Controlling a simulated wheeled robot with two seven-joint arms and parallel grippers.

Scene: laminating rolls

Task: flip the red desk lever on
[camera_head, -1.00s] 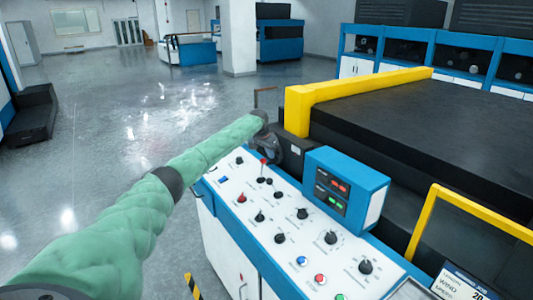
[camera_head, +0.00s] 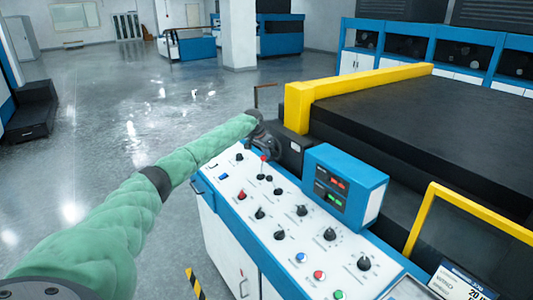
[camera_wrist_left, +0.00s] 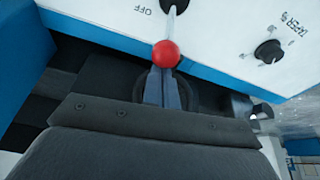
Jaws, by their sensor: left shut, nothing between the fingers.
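The red-knobbed lever (camera_head: 263,159) stands on the sloped white control panel (camera_head: 228,186), near its far end. In the left wrist view the lever's round red knob (camera_wrist_left: 166,54) is close up, with its metal stem running up to a black base beside the word OFF. My left gripper (camera_wrist_left: 162,82) is shut and empty, its fingertips right at the knob. The knob overlaps the tips, so I cannot tell whether they touch. In the head view my left gripper (camera_head: 266,142) is small and dark, just beyond the lever. My right gripper is not in view.
Black rotary knobs (camera_head: 330,234) and coloured buttons cover the rest of the panel. A blue display box (camera_head: 345,186) stands on its right side. A yellow-framed black machine (camera_head: 420,120) lies behind. Open grey floor (camera_head: 120,130) extends to the left.

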